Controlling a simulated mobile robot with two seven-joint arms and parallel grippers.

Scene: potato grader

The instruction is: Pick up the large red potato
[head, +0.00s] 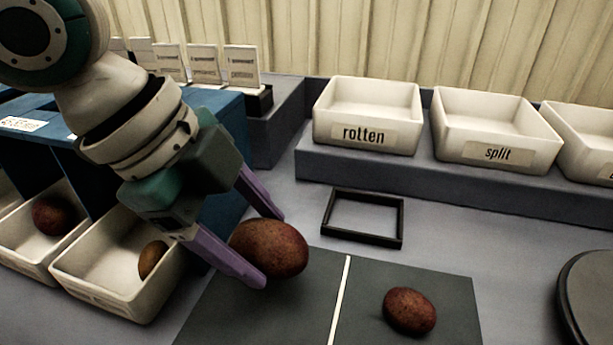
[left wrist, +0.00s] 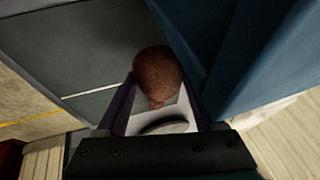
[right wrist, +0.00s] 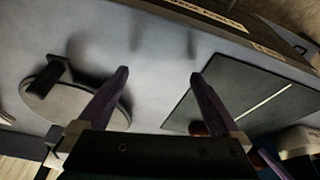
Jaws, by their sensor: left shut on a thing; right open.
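The large red potato (head: 270,248) is between the purple fingers of my left gripper (head: 272,250), over the left part of the dark mat. My left gripper is shut on it. The potato also shows between the fingers in the left wrist view (left wrist: 158,75). I cannot tell for certain whether it touches the mat. A smaller red potato (head: 409,311) lies on the mat's right part. My right gripper (right wrist: 158,75) is open and empty in the right wrist view, with a round grey plate and the dark mat beyond it.
The dark mat (head: 455,300) has a white dividing line. Bins labelled rotten (head: 366,148) and split (head: 497,167) stand on a raised ledge. White bins at the left hold a red potato (head: 53,215) and a brownish one (head: 152,259). A black frame (head: 362,241) lies behind the mat.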

